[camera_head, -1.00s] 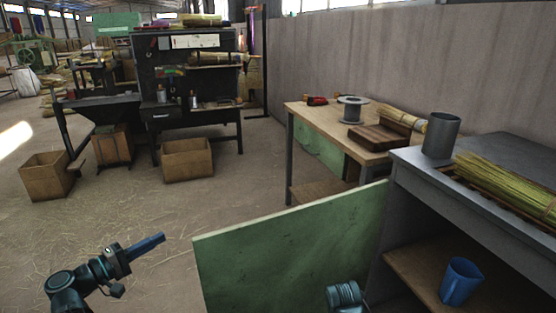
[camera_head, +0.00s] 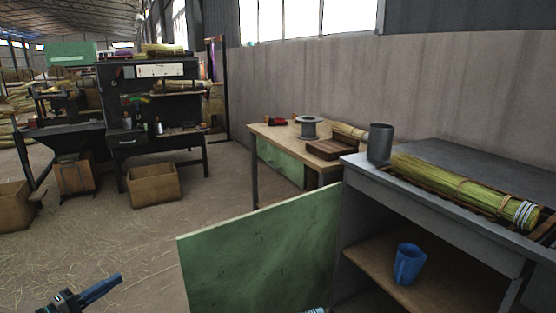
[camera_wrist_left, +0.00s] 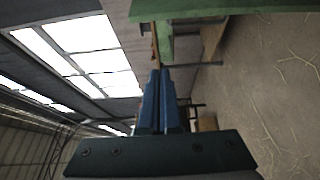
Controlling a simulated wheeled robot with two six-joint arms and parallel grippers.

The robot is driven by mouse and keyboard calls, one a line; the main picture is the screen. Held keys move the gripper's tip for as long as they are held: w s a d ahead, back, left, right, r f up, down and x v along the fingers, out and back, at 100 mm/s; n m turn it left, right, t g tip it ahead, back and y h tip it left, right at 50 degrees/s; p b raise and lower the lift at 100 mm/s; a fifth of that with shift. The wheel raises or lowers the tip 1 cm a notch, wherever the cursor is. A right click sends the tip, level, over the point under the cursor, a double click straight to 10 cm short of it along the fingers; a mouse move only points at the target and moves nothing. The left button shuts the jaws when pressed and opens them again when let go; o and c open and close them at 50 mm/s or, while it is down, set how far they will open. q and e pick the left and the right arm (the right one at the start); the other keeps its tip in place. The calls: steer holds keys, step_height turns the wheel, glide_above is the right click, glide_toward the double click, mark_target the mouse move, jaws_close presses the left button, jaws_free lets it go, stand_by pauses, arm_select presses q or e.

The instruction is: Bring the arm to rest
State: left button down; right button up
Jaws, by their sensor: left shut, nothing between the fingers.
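My left gripper (camera_head: 117,278) is low at the left of the head view, with its blue fingers together and empty. Only its front part shows; the rest of the arm is below the picture's edge. In the left wrist view the two fingers (camera_wrist_left: 160,75) lie side by side, shut, with nothing between them. They point past a green panel edge (camera_wrist_left: 185,50). A small teal piece at the bottom middle of the head view seems to be part of my other arm; no right gripper fingers show.
A green panel (camera_head: 260,250) stands beside the grey workbench (camera_head: 430,220), right of my left gripper. A blue mug (camera_head: 408,264) is on its shelf; a grey cup (camera_head: 380,143) and straw bundle (camera_head: 465,190) are on top. Straw-strewn floor (camera_head: 120,235) lies open at left.

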arm_select(q)
steer(key=w+d+f+m+g+p, duration=0.1)
steer(key=d+f+m+g, duration=0.3)
steer(key=d, duration=0.8)
steer(key=w+d+f+m+g+p, duration=0.1)
steer(key=d+f+m+g, duration=0.2)
steer(key=d+f+g, duration=0.65)
steer(key=s+d+f+m+g+y+p, duration=0.1)
steer(key=s+d+f+m+y+p, duration=0.1)
steer(key=s+d+m+y, duration=0.5)
steer(key=s+d+f+m+g+y+p, duration=0.1)
steer(key=s+d+m+g+y, duration=0.15)
steer(key=d, duration=0.75)
step_height(320, 180, up, 38)
steer(key=t+p, duration=0.1)
steer(key=p, duration=3.7)
arm_select(e)
step_height(320, 180, up, 43)
steer(key=shift+s+r, duration=0.2)
steer(key=shift+s, duration=0.05)
arm_select(q)
steer(key=shift+s+n+y, duration=0.1)
steer(key=shift+n+y, duration=0.15)
steer(key=shift+n, duration=0.1)
arm_select(e)
steer(key=shift+a, duration=0.1)
